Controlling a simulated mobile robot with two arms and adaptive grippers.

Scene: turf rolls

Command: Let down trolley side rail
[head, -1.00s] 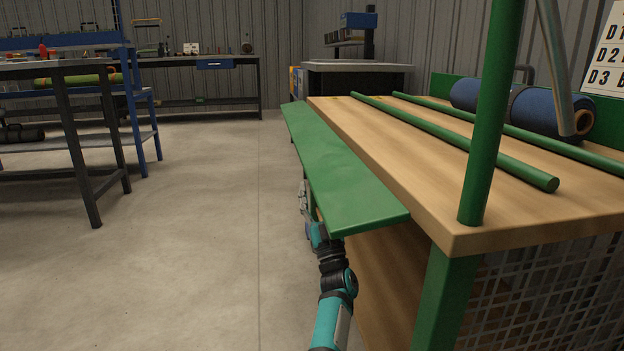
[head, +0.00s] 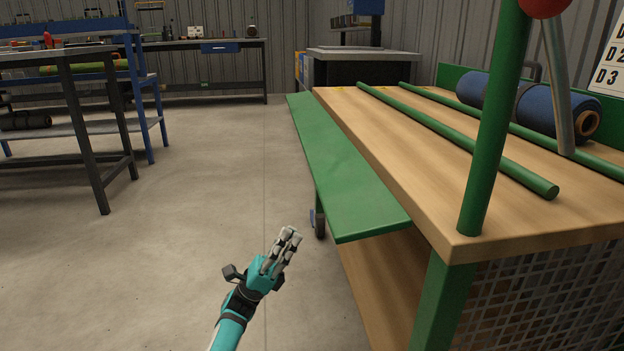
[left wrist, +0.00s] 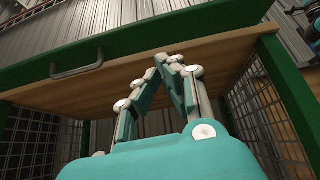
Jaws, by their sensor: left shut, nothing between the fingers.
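The trolley's side rail (head: 340,160) is a long green panel along the left edge of the wooden deck (head: 400,150). It sticks outward from that edge, roughly flat rather than upright. My left gripper (head: 291,234) is shut and empty, in the open air left of the rail's near end and apart from it. My right gripper is not in view.
Two loose green bars (head: 460,138) and a blue roll (head: 525,103) lie on the deck. A green post (head: 492,130) rises at its near corner. A dark-legged table (head: 85,125) stands left. The floor (head: 200,180) between is clear.

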